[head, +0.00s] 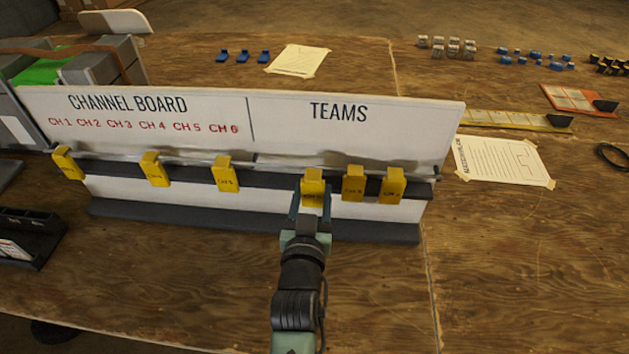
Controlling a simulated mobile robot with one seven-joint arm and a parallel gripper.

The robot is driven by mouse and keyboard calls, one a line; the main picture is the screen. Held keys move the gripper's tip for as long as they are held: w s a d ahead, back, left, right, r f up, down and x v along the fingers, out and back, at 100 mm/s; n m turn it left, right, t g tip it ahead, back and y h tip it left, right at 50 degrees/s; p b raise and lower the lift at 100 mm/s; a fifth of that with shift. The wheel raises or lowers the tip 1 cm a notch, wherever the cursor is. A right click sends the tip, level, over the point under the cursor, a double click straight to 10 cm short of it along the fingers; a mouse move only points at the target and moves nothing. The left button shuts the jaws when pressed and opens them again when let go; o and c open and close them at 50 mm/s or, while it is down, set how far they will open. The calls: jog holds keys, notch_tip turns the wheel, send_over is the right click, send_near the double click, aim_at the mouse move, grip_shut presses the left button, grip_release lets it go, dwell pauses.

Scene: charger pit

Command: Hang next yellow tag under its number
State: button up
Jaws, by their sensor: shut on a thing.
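The white channel board (350,132) stands on the wooden table, with CH 1 to CH 6 in red on its left part and TEAMS on its right. Yellow tags hang along its dark rail. On the left part are a tag at the far left end (67,164), one below about CH 4 (155,170) and one below about CH 6 (225,174). Below TEAMS, two tags (354,183) (393,185) hang at the right. My gripper (311,205) is shut on a third yellow tag (313,184) beside them, at the rail. I cannot tell whether it still hangs there. Tag lettering is too small to read surely.
A grey bin (100,65) stands at the left behind the board and a black holder (28,235) at the left front. Blue pieces (243,56), small blocks and papers (503,162) lie behind and to the right. The table right of the board's front is clear.

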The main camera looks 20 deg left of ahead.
aim_at(312, 197)
jog(key=shift+p+v, duration=1.8)
jog(key=shift+v, duration=0.65)
jog(key=shift+s+d+f+p, duration=0.15)
jog(key=shift+s+p, duration=0.1)
jog(key=shift+s, duration=0.15)
jog(key=shift+s+d+f+p, duration=0.1)
jog(key=shift+s+d+p, duration=0.1)
jog(key=shift+s, duration=0.2)
jog(key=shift+a, duration=0.1)
